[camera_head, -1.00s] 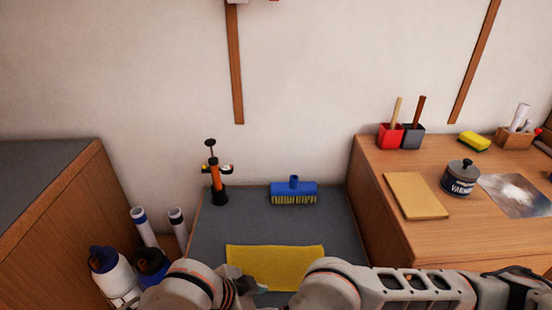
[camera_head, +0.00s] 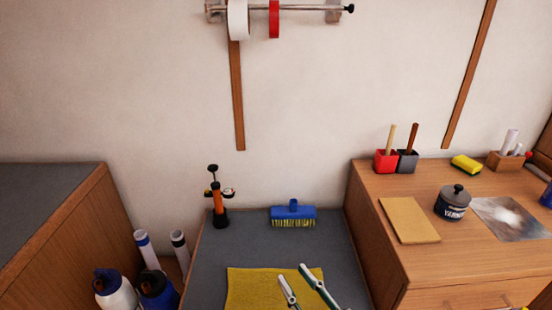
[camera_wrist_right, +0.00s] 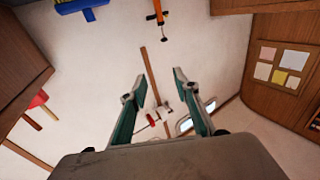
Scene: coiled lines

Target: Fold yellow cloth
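The yellow cloth (camera_head: 252,285) lies on the grey top of the low middle surface (camera_head: 255,246), cut off by the bottom edge of the head view. Its visible part looks flat. My right gripper (camera_head: 296,276) shows over the cloth's right part, its two greenish fingers spread and empty. I cannot tell its height above the cloth. In the right wrist view the gripper (camera_wrist_right: 160,78) is also open with nothing between its fingers, and the cloth does not show there. My left gripper is not in view.
A blue brush (camera_head: 293,214) and an orange-black pump (camera_head: 218,200) stand behind the cloth. Bottles (camera_head: 115,290) and rolls sit at the left. The right wooden bench (camera_head: 365,200) holds a tan board (camera_head: 409,220) and a varnish tin (camera_head: 452,203). Grey surface around the cloth's back edge is clear.

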